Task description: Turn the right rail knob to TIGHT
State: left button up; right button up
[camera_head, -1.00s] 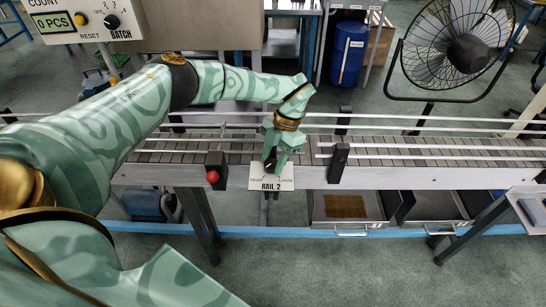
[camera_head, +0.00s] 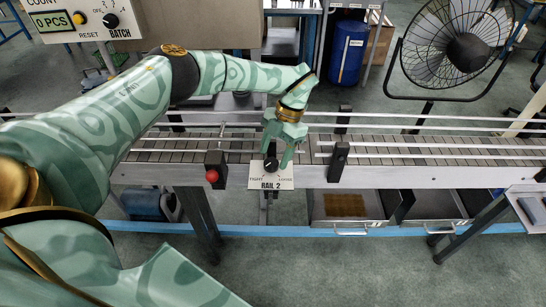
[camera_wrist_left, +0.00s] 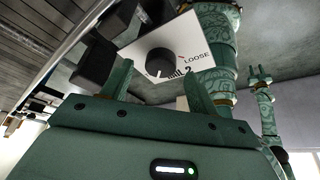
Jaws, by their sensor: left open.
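The right rail knob (camera_head: 271,165) is black and round, on the white RAIL 2 plate (camera_head: 272,184), with TIGHT at its left and LOOSE at its right. In the left wrist view the knob (camera_wrist_left: 160,62) has a white mark at its lower edge, pointing away from the word LOOSE; the word TIGHT is hidden there. My left gripper (camera_head: 280,153) is open and close above the knob, its fingers spread and holding nothing. The left wrist view shows the knob beyond the fingertips, apart from them. My right gripper (camera_wrist_left: 259,75) shows small at the right there, its fingers apart.
A conveyor (camera_head: 400,152) with rails runs behind the plate. A lever with a red ball (camera_head: 212,176) stands left of the plate and a black rail clamp (camera_head: 338,162) right of it. Open drawers (camera_head: 346,225) lie below. A fan (camera_head: 457,48) stands at back right.

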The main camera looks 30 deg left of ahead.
pick_arm(q)
jog(key=v, duration=1.4)
jog(key=shift+b, duration=0.3)
jog(key=shift+r, duration=0.1)
